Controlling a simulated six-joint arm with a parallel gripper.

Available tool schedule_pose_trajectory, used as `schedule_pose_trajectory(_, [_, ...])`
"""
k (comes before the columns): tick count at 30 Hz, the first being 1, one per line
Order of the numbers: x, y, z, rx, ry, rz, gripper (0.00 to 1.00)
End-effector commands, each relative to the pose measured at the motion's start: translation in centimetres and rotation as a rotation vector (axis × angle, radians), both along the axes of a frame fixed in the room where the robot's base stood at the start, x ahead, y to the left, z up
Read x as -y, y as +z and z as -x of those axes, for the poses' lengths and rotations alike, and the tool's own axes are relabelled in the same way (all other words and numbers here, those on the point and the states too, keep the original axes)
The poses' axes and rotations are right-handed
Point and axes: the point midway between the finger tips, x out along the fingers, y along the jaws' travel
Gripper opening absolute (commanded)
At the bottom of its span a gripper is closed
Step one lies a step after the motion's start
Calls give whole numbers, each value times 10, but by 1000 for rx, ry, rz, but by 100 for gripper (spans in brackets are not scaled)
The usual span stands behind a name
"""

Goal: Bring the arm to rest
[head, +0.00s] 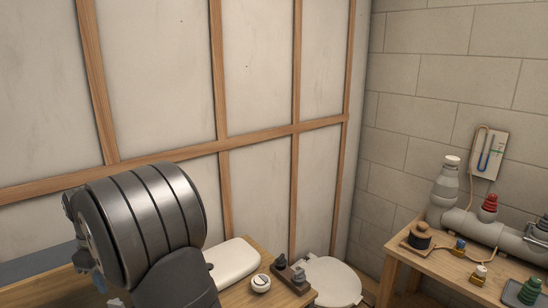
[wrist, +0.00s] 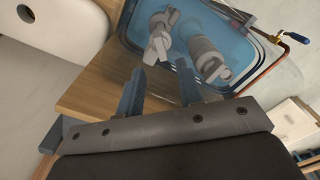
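My gripper (wrist: 158,86) shows in the wrist view with its two dark fingers spread apart. I see nothing held between them. Beyond the fingertips is a blue-lined, clear-edged basin (wrist: 226,40) with grey fittings (wrist: 207,60) in it; I cannot tell the exact gap to them. In the head view my arm fills the lower left, and my gripper's fingers cannot be made out.
A wooden bench (head: 400,246) at right carries a grey pipe assembly (head: 480,229) and small bottles. A white tank (head: 233,259) and round white lid (head: 330,280) are low centre. A copper pipe (wrist: 267,74) with a blue-handled valve runs beside the basin.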

Motion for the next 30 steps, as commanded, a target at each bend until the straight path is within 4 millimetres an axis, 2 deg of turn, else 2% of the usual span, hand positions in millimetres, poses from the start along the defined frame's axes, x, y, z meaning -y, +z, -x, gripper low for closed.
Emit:
schedule_pose_trajectory(1, [1,-12,0,-3,0,4,34])
schedule_pose_trajectory(12, [1,-86,0,-1,-1,2,34])
schedule_pose_trajectory(14, [0,-81,0,2,-56,-3,34])
schedule_pose_trajectory(30, [-1,-81,2,2,-484,-1,34])
